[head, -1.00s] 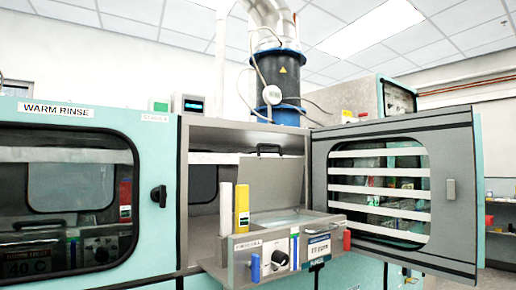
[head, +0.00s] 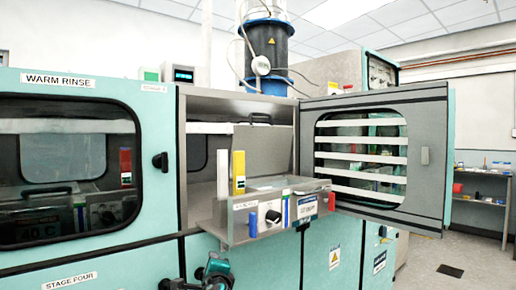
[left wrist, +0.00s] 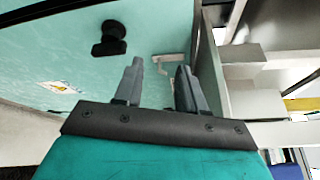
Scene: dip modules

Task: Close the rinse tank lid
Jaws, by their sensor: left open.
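The rinse tank (head: 285,188) sits in the open middle bay, its steel front carrying a black knob and labels. Its lid appears to be the raised grey panel (head: 262,150) standing upright behind the tank, with a black handle (head: 261,118) on its top edge. My left gripper (head: 214,268) is low in front of the cabinet, below and left of the tank, apart from the lid. In the left wrist view its two fingers (left wrist: 157,88) are spread and empty, near a pale teal panel. My right gripper is not in view.
The bay's windowed door (head: 425,160) is swung open to the right. The closed warm rinse door (head: 70,165) is at left, with a black latch (head: 160,160).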

